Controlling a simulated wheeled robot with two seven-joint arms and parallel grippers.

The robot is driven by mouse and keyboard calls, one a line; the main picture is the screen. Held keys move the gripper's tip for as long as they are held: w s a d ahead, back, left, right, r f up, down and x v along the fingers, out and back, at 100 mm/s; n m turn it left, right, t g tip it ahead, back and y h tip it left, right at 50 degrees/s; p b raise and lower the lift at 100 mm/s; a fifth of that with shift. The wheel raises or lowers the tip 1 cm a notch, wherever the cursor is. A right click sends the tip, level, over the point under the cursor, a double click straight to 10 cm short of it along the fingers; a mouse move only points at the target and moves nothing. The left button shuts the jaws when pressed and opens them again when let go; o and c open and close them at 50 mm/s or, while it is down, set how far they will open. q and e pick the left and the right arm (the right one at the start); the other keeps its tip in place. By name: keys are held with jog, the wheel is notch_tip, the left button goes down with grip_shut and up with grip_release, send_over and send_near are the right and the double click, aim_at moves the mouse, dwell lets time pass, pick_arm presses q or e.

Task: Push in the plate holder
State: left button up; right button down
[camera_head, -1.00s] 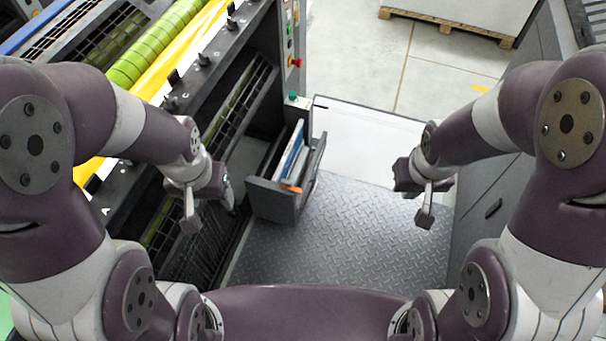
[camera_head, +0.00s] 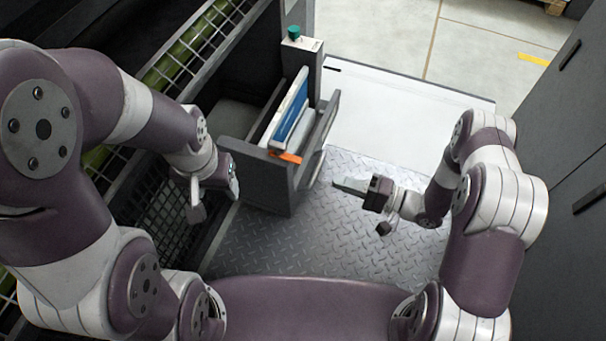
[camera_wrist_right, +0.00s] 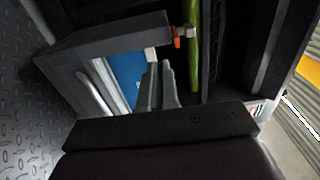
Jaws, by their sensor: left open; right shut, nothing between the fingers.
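The plate holder (camera_head: 268,185) is a dark grey drawer-like box standing out from the press. Blue and white plates (camera_head: 291,121) stand in it, with an orange piece (camera_head: 285,157) at the near edge. In the right wrist view the holder (camera_wrist_right: 105,42) shows with its pale handle (camera_wrist_right: 97,88) and a blue plate (camera_wrist_right: 128,72). My right gripper (camera_head: 342,185) is shut and empty, just right of the holder's front, pointing left towards it; its fingers (camera_wrist_right: 158,85) overlap the holder in the wrist view, and contact cannot be told. My left gripper (camera_head: 232,178) is open, left of the holder.
A post with a green button (camera_head: 294,32) rises behind the holder. The press frame with its grilles (camera_head: 160,205) lies at left. A dark cabinet (camera_head: 560,150) stands at right. The metal tread-plate floor (camera_head: 290,240) between them is clear.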

jog(key=b, duration=0.4)
send_near(248, 153)
jog(key=d, duration=0.1)
jog(key=d+f, duration=0.2)
jog(key=d, duration=0.1)
jog(key=shift+w+d+f, duration=0.1)
jog(key=shift+w, duration=0.05)
jog(key=shift+a, duration=0.25)
jog(key=shift+w+a, duration=0.2)
jog(key=shift+a, duration=0.3)
jog(key=x, duration=1.3)
jog(key=shift+a, duration=0.2)
jog(key=b+x, duration=0.6)
jog(key=x, duration=1)
